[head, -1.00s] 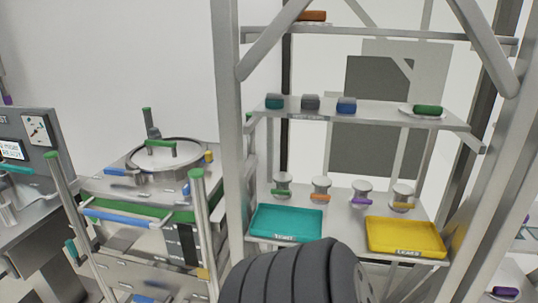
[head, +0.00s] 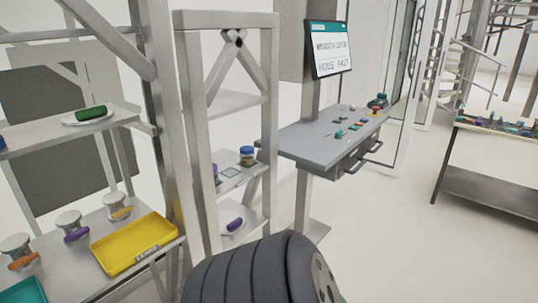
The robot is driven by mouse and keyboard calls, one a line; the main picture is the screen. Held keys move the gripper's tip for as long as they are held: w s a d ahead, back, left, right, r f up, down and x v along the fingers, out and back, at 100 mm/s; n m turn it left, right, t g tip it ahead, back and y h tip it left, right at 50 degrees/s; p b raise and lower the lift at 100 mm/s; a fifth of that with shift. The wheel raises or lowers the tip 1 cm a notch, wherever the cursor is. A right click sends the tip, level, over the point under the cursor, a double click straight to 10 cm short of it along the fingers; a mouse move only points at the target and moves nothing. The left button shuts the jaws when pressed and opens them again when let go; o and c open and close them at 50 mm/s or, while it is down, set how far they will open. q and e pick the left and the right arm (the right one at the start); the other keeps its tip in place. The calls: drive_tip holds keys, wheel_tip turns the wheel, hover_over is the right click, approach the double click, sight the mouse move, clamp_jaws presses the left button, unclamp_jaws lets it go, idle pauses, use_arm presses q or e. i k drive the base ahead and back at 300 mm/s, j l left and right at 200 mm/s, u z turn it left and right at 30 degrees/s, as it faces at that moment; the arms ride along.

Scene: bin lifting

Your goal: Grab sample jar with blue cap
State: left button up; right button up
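A small jar with a blue cap (head: 247,159) stands upright on the middle shelf of a narrow metal rack, near the shelf's right end. It is small in the picture, and its body below the cap looks brownish. A purple item at the left of the same shelf is partly hidden by the rack's post. Neither of my grippers is in view. A black ribbed part at the bottom middle appears to be part of my own body.
A yellow tray (head: 133,243) and several metal canisters sit on the left rack's lower shelf. A grey console table (head: 300,142) with buttons and a sign (head: 330,48) stands right of the narrow rack. A dark-legged workbench (head: 490,190) is far right. The floor between is clear.

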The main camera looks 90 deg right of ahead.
sight(244, 160)
drive_tip(key=z, duration=2.6)
drive_tip(key=i+l, duration=0.15)
drive_tip(key=l, duration=0.15)
drive_tip(key=i+l+u, duration=0.1)
drive_tip(key=l, duration=0.25)
drive_tip(key=i+l, duration=0.4)
drive_tip(key=l, duration=0.25)
drive_tip(key=u, duration=0.05)
